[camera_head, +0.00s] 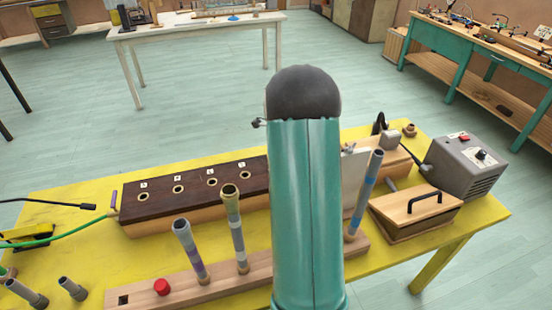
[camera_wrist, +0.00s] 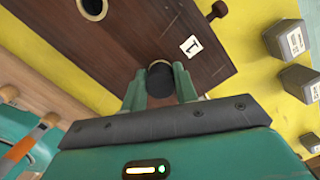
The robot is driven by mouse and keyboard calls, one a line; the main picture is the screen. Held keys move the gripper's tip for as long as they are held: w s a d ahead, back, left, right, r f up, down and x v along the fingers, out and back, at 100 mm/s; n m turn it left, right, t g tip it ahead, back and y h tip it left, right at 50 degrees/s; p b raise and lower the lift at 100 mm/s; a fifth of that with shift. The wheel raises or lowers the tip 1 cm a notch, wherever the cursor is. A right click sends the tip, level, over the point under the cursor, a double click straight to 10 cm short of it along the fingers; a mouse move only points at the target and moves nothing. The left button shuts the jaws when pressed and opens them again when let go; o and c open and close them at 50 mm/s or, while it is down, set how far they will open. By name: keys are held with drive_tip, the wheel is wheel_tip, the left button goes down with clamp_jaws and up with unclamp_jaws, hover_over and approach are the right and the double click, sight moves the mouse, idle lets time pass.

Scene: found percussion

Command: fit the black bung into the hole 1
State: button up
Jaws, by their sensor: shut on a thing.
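In the wrist view my gripper (camera_wrist: 159,78) is shut on the black bung (camera_wrist: 159,84), a short dark cylinder between the two teal fingers. The bung is over the dark wooden board (camera_wrist: 135,35), beside the printed label 1 (camera_wrist: 190,45). A thin brass edge (camera_wrist: 157,63) shows just behind the bung's top, at hole 1; the rest of the hole is hidden by the bung. I cannot tell whether the bung is above the hole or partly in it. In the head view the board (camera_head: 190,200) shows other numbered holes; my arm hides hole 1 and my gripper.
Another brass-ringed hole (camera_wrist: 92,8) is open in the wrist view. Grey labelled blocks (camera_wrist: 285,40) stand at the right. In the head view, upright banded tubes (camera_head: 235,225) stand in front of the board. A lidded wooden box (camera_head: 415,210) and grey power unit (camera_head: 468,165) stand right.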

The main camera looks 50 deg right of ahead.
drive_tip(key=shift+f, duration=0.2)
drive_tip(key=o, duration=1)
drive_tip(key=shift+r, duration=0.15)
drive_tip(key=r, duration=0.4)
drive_tip(key=s+r, duration=0.1)
drive_tip(key=r, duration=0.4)
drive_tip(key=d+r, duration=0.1)
drive_tip(key=r, duration=0.3)
drive_tip(key=shift+s+r, duration=0.2)
drive_tip(key=shift+r, duration=0.05)
